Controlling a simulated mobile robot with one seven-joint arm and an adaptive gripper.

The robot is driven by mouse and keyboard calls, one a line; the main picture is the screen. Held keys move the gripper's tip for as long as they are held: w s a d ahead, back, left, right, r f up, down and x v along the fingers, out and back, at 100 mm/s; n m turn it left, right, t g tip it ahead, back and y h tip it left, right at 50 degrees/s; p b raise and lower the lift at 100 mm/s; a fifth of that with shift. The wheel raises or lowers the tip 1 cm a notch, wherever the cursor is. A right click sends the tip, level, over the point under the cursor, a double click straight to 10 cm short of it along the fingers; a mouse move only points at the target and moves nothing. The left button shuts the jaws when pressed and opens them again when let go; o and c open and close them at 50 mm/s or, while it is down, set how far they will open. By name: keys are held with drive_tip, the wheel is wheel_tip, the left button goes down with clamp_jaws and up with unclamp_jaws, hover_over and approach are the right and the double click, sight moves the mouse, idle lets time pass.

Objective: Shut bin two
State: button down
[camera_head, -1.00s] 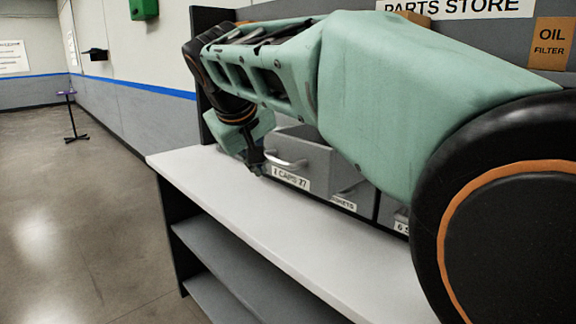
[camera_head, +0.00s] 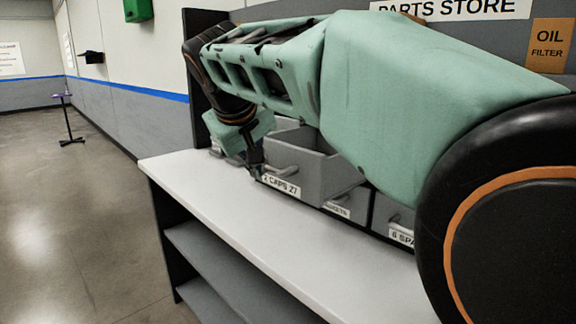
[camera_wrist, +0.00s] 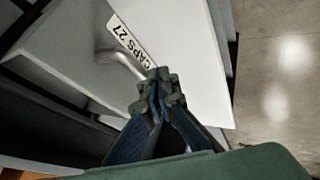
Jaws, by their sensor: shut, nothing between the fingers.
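Bin two is the grey drawer (camera_head: 324,177) with the label "2 CAPS 27" (camera_head: 281,185). It is pulled out over the white counter, and part of its hollow inside shows. Its bar handle (camera_head: 281,171) is on the front face. My gripper (camera_head: 257,176) is shut and empty at the left end of the bin's front. In the wrist view the closed fingertips (camera_wrist: 159,80) are at one end of the handle (camera_wrist: 122,62), close to the label (camera_wrist: 130,40). I cannot tell whether they touch the handle or front. My arm hides part of the bin row.
The white counter (camera_head: 235,215) is clear in front of the bins. Neighbouring bins stand right of bin two, one labelled "6 SPA" (camera_head: 400,237). A dark upright panel (camera_head: 199,75) bounds the shelf at left. Open floor (camera_head: 70,220) lies to the left.

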drive_tip(key=w+d+p, duration=0.3)
drive_tip(key=w+d, duration=0.1)
drive_tip(key=w, duration=0.1)
drive_tip(key=w+d+p, duration=0.2)
drive_tip(key=w+d, duration=0.3)
drive_tip(key=w+d+p, duration=0.3)
drive_tip(key=w+d, duration=0.1)
drive_tip(key=w, duration=0.1)
drive_tip(key=shift+d+p, duration=0.25)
drive_tip(key=shift+p, duration=0.05)
